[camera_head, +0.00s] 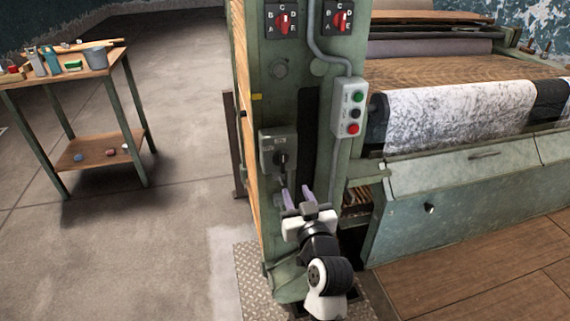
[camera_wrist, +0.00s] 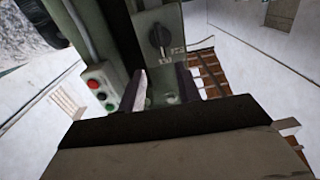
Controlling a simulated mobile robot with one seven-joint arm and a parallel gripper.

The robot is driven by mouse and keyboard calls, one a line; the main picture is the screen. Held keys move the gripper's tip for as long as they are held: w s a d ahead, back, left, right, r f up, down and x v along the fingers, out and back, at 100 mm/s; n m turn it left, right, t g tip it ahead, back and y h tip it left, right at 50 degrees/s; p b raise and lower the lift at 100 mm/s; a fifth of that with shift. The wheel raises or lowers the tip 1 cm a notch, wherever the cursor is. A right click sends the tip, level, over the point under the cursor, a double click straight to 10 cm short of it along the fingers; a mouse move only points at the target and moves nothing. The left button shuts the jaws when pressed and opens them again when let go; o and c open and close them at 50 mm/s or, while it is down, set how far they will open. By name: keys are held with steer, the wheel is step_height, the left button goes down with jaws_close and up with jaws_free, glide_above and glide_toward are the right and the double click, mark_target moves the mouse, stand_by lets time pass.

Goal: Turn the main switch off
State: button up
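The main switch (camera_head: 278,152) is a grey box with a black rotary handle on the green machine post. In the head view the handle looks about upright. The switch also shows at the top of the wrist view (camera_wrist: 159,40), with small labels that I cannot read surely. My gripper (camera_head: 298,196) is just below and slightly right of the switch in the head view. Its two purple-grey fingers (camera_wrist: 164,88) stand apart with nothing between them. The fingers look clear of the handle, and nothing hides the handle in the wrist view.
A push-button box (camera_head: 350,107) with green, black and red buttons sits right of the switch, with a conduit (camera_head: 333,60) above it. Two red selector switches (camera_head: 285,21) are higher up. A wooden workbench (camera_head: 85,70) stands left; the floor between is clear.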

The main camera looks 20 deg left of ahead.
mark_target(283, 162)
steer(key=p+x, duration=0.2)
steer(key=x, duration=0.9)
steer(key=shift+w+a+r, duration=0.1)
steer(key=shift+w+a, duration=0.1)
steer(key=shift+a, duration=0.1)
steer(key=shift+c, duration=0.2)
jaws_close()
